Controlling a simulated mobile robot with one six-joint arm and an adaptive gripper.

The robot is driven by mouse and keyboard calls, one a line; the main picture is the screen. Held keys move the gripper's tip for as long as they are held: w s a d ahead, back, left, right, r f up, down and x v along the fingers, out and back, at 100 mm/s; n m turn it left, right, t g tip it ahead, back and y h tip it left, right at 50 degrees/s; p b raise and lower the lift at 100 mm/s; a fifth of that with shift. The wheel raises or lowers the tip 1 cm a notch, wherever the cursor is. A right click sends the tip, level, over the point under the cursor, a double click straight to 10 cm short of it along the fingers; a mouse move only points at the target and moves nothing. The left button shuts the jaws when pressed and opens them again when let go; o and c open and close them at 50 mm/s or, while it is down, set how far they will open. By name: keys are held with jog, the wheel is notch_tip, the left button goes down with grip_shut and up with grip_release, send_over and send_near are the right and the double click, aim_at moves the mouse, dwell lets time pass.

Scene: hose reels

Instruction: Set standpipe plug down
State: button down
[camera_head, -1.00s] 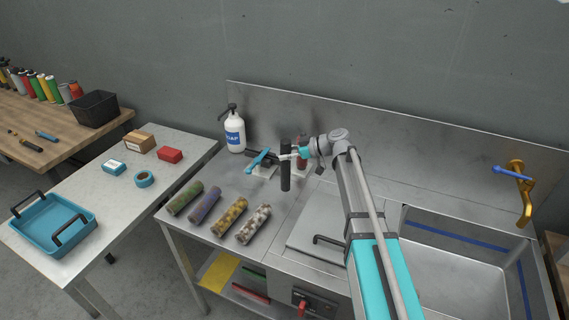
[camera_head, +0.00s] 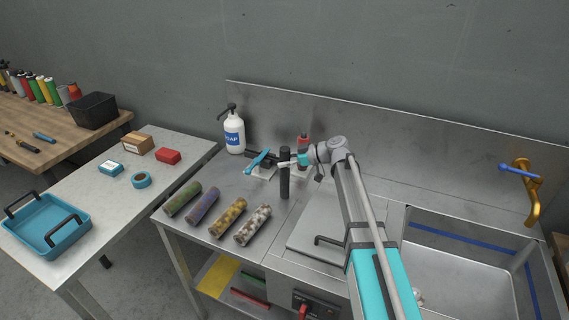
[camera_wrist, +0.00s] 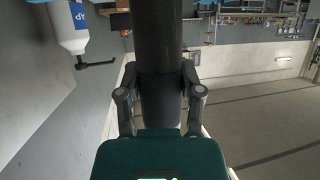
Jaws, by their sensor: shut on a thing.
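The standpipe plug (camera_head: 285,184) is a dark upright cylinder over the steel counter, left of the square lid panel. My gripper (camera_head: 288,161) is shut on its upper part from the right. The wrist view also shows the plug (camera_wrist: 160,40) between the two fingers of my gripper (camera_wrist: 160,88). Whether the plug's lower end touches the counter or hangs just above it, I cannot tell.
Several patterned rolls (camera_head: 228,217) lie to the left on the steel counter (camera_head: 240,181). A soap bottle (camera_head: 234,134), a blue-handled tool (camera_head: 257,161) and a red-topped item (camera_head: 303,143) stand behind. A sink basin (camera_head: 455,270) is at right.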

jog(key=shift+f, duration=0.1)
jog(key=shift+c, duration=1.2)
grip_release()
jog(key=shift+d+r, duration=0.1)
jog(key=shift+r, duration=0.1)
jog(key=p+v, duration=0.4)
jog(key=v, duration=0.7)
jog(key=shift+d+p, duration=0.3)
jog(key=shift+d, duration=0.1)
